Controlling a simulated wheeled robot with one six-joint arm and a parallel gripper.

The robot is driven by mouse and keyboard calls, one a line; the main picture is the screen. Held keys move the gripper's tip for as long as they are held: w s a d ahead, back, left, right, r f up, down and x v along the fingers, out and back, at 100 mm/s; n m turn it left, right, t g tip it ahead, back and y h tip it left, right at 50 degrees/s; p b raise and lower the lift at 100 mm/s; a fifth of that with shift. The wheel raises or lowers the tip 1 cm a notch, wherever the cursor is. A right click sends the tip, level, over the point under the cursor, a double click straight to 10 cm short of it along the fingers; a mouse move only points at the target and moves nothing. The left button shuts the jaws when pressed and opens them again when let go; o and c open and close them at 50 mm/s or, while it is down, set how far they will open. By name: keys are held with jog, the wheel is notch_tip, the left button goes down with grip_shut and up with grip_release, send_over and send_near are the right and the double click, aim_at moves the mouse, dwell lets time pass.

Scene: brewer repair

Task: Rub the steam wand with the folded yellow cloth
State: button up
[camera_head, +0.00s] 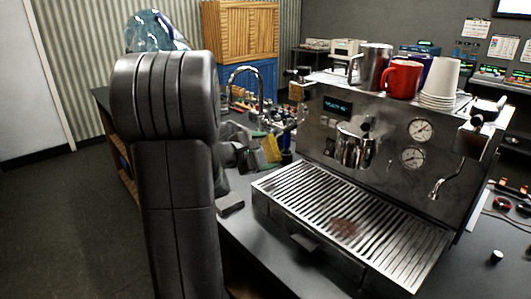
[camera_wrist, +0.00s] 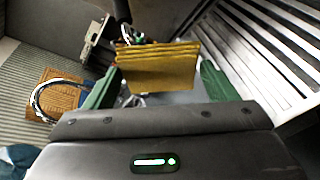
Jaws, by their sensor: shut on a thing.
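The folded yellow cloth (camera_head: 271,148) is in my gripper (camera_head: 257,154), left of the espresso machine (camera_head: 330,140) and above the counter. In the wrist view the folded cloth (camera_wrist: 158,70) sits between the green fingers of my gripper (camera_wrist: 160,84), its layered edge facing away. A thin curved metal pipe (camera_head: 440,184) hangs at the machine's right front and looks like the steam wand. My gripper is well left of this pipe, and the cloth is apart from it. The pipe cannot be made out in the wrist view.
The slatted drip tray (camera_head: 320,215) has a brown stain (camera_head: 344,227). A portafilter-like metal cup (camera_head: 355,147) juts from the machine's front. A red mug (camera_head: 402,78), a steel pitcher (camera_head: 376,64) and white cups (camera_head: 440,80) stand on top. A tap (camera_head: 245,78) rises behind my gripper.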

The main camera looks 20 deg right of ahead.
jog(key=a+b, duration=0.1)
jog(key=a, duration=0.5)
jog(key=shift+s, duration=0.35)
jog(key=shift+s+a, duration=0.15)
jog(key=shift+a, duration=1.3)
